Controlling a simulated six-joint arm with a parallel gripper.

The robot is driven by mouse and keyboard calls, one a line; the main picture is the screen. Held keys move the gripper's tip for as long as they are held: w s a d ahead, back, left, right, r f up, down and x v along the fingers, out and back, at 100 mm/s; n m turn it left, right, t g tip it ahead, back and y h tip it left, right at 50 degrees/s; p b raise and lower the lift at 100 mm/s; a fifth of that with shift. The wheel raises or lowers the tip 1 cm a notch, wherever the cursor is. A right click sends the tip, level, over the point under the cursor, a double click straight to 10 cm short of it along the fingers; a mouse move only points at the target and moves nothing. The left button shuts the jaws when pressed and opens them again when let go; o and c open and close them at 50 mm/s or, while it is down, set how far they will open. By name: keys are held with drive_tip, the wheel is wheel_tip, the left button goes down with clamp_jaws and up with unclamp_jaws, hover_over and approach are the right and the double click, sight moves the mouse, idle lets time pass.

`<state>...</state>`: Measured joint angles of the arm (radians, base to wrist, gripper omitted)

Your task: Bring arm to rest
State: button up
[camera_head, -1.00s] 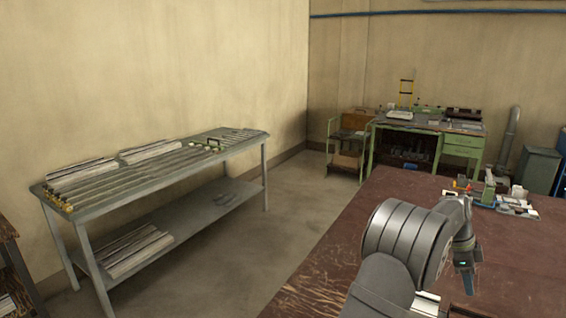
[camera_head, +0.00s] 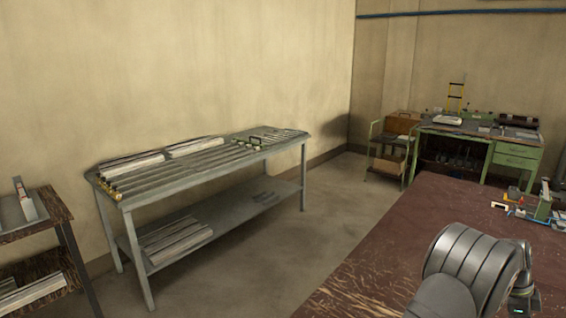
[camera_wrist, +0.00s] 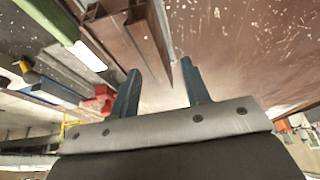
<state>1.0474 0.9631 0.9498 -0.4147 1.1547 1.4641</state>
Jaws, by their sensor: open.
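My gripper (camera_wrist: 160,88) shows in the wrist view with its two dark blue fingers apart and nothing between them. In the head view my grey arm is at the lower right, above the brown bench (camera_head: 400,235); the gripper's fingers cannot be made out there. In the wrist view a brown channel-shaped profile (camera_wrist: 150,35) lies just beyond the fingers, apart from them as far as I can tell. A red part (camera_wrist: 98,102) is to the left of the fingers.
A grey rack table (camera_head: 205,200) with long profiles stands by the left wall. A dark wooden stand (camera_head: 60,240) is at far left. A green workbench (camera_head: 480,150) is at the back right. Small fixtures (camera_head: 540,205) sit on the brown bench's right side. Its middle is clear.

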drive_tip(key=shift+a+f, duration=0.1)
drive_tip(key=shift+f, duration=0.3)
drive_tip(key=v, duration=1.7)
drive_tip(key=x, duration=1.7)
drive_tip(key=shift+f, duration=0.15)
wheel_tip(320, 180, up, 7)
drive_tip(key=a+r, duration=0.4)
drive_tip(key=a, duration=1.1)
drive_tip(key=f, duration=1)
drive_tip(key=shift+s+d+f, duration=0.25)
drive_tip(key=shift+s+f, duration=0.1)
drive_tip(key=shift+s, duration=0.05)
drive_tip(key=shift+o, duration=0.5)
